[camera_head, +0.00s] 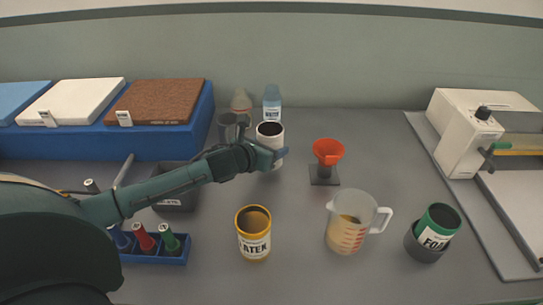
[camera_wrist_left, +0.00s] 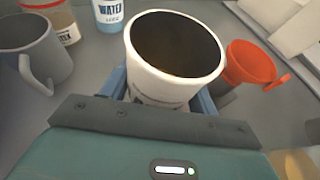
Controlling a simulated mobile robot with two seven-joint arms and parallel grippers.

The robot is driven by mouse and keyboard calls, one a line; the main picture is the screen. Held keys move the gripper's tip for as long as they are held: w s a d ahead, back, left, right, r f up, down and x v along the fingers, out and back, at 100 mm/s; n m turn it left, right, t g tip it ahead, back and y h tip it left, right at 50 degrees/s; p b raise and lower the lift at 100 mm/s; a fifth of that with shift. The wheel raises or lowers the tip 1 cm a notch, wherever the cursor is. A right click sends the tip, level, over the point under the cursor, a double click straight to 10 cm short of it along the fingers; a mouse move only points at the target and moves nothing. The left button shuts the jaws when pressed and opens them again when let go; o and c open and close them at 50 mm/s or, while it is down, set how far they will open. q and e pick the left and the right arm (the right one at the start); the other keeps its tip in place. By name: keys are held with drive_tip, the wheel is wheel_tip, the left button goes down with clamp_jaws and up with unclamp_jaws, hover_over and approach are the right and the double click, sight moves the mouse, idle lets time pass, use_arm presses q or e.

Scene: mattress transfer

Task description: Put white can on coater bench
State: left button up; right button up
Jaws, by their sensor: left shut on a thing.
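The white can (camera_head: 270,131) is open-topped with a dark inside, and stands upright near the back middle of the bench in the head view. In the left wrist view the white can (camera_wrist_left: 172,60) fills the space between the blue fingers. My left gripper (camera_head: 272,152) is shut on the can at its lower side. I cannot tell whether the can touches the surface. The coater (camera_head: 462,128) is a white machine at the right, on a grey base (camera_head: 512,240). My right gripper is not in view.
An orange funnel (camera_head: 328,150) on a stand is just right of the can. A grey mug (camera_head: 229,126) and water bottle (camera_head: 272,100) stand close behind and left. A yellow latex can (camera_head: 254,238), measuring jug (camera_head: 350,222) and green can (camera_head: 437,227) stand in front.

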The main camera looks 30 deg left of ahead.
use_arm(q)
wheel_tip(320, 180, down, 3)
drive_tip(key=shift+r, duration=0.2)
drive_tip(key=shift+f, duration=0.1)
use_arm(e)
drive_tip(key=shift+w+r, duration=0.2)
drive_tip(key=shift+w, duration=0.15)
use_arm(q)
drive_tip(key=o, duration=1.2)
drive_tip(key=shift+f, duration=0.15)
drive_tip(key=shift+o, duration=0.2)
